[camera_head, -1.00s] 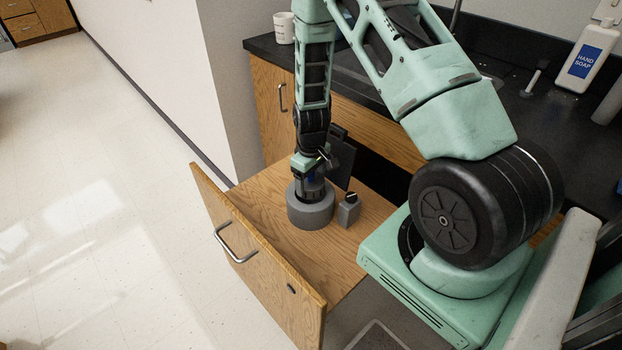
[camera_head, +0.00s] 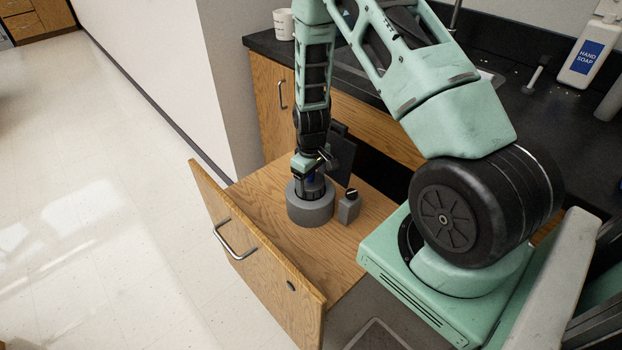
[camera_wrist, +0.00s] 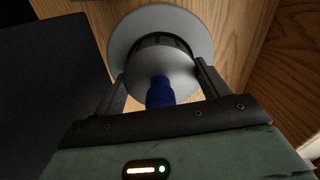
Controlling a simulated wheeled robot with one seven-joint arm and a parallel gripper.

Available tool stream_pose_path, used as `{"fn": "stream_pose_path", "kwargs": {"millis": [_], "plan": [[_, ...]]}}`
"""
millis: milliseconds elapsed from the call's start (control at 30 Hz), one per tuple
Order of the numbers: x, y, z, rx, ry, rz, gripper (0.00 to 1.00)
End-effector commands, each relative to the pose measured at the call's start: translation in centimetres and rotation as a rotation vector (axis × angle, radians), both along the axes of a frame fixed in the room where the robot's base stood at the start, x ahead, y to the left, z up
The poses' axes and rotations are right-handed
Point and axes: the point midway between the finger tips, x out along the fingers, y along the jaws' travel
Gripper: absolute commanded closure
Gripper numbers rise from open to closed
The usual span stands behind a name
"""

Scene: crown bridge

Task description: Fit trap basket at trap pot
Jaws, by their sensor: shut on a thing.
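The trap pot (camera_head: 310,210) is a squat grey cylinder standing on the wooden board of the pulled-out drawer. My gripper (camera_wrist: 162,82) points down over it. It is shut on the trap basket (camera_wrist: 172,64), a grey rounded piece with a dark slotted rim and a blue stem (camera_wrist: 160,93). In the head view the basket (camera_head: 314,192) shows dark at the pot's mouth. How deep it sits, and whether it touches the pot's inside, is hidden.
A small grey block with a black top (camera_head: 349,206) stands close right of the pot. A dark upright panel (camera_head: 343,160) is behind. The drawer front (camera_head: 255,250) rises at left. The board is clear at front. A white cup (camera_head: 284,24) and soap bottle (camera_head: 588,55) stand on the counter.

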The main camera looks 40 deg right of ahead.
Motion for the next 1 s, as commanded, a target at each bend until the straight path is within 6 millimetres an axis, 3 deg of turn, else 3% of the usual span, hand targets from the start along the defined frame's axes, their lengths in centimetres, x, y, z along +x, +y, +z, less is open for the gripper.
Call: {"fn": "stream_pose_path", "kwargs": {"millis": [533, 567, 633, 1000], "plan": [[0.0, 0.0, -1.4, 0.000, -0.001, 0.001, 0.54], [0.0, 0.0, -1.4, 0.000, -0.001, 0.001, 0.23], [0.0, 0.0, -1.3, 0.000, -0.001, 0.001, 0.04], [0.0, 0.0, -0.8, 0.000, -0.001, 0.001, 0.00]]}}
